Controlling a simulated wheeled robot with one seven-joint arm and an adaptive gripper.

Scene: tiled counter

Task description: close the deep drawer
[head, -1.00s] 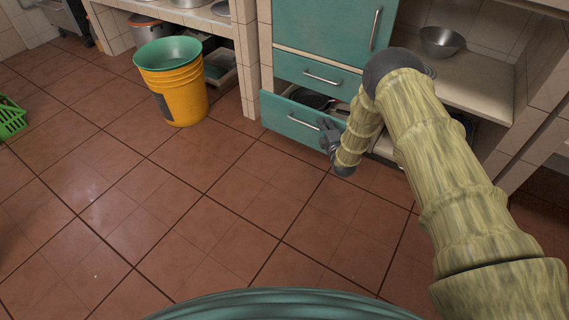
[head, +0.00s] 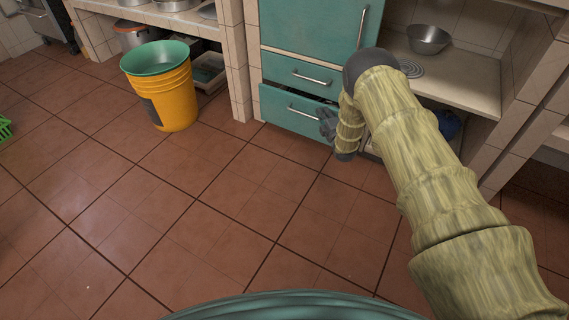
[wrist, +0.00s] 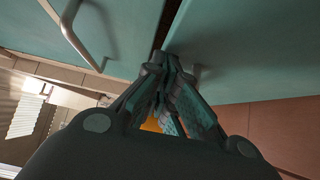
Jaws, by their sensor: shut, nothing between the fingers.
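The deep drawer (head: 289,108) is the lower teal drawer of the cabinet, with a metal bar handle. In the head view it stands open by only a narrow dark gap below the upper drawer. My gripper (head: 326,124) is at the right end of its front, with fingers shut and empty. In the wrist view my gripper (wrist: 165,62) has its fingertips at the top edge of the drawer front (wrist: 250,50), beside the dark gap. Whether the tips touch the front, I cannot tell. My arm hides the drawer's right edge.
The shallower teal drawer (head: 290,73) above is shut. A yellow bucket with a green basin (head: 172,95) stands on the floor to the left. A metal bowl (head: 428,39) is on the shelf at right. The tiled floor in front is clear.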

